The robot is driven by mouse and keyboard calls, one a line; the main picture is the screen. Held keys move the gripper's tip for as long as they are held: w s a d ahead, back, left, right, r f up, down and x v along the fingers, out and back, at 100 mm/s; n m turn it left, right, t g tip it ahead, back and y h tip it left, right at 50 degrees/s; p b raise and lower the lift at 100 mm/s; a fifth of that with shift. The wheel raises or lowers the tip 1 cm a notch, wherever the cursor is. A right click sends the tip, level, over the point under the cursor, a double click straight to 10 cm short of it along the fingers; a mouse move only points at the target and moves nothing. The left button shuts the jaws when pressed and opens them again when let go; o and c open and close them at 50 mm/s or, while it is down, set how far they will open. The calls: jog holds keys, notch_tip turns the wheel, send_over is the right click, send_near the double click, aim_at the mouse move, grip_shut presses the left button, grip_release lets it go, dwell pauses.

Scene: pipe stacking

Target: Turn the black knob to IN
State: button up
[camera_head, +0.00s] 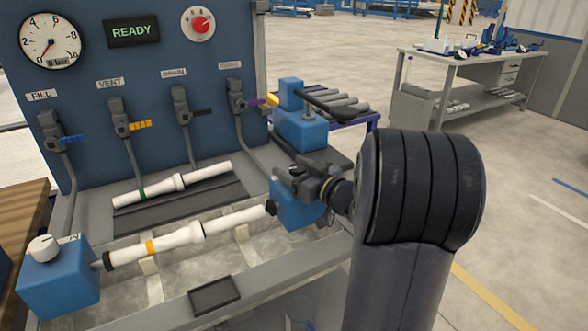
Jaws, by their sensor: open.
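A blue clamp block (295,212) stands at the right end of the bench. My gripper (287,176) is open at the top of this block, reaching in from the right. My gripper and wrist cover the top of the block, so I cannot make out a black knob there or its pointer. I cannot tell whether the fingers touch anything. A second blue block (60,285) at the left end carries a pale knob (43,247) with a label that reads IN beside it.
A white pipe with a yellow band (180,238) lies between the two blocks. A blue press with a black handle (325,102) stands behind my gripper.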

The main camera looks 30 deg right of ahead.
jog(key=c, duration=1)
jog(key=shift+o, duration=0.2)
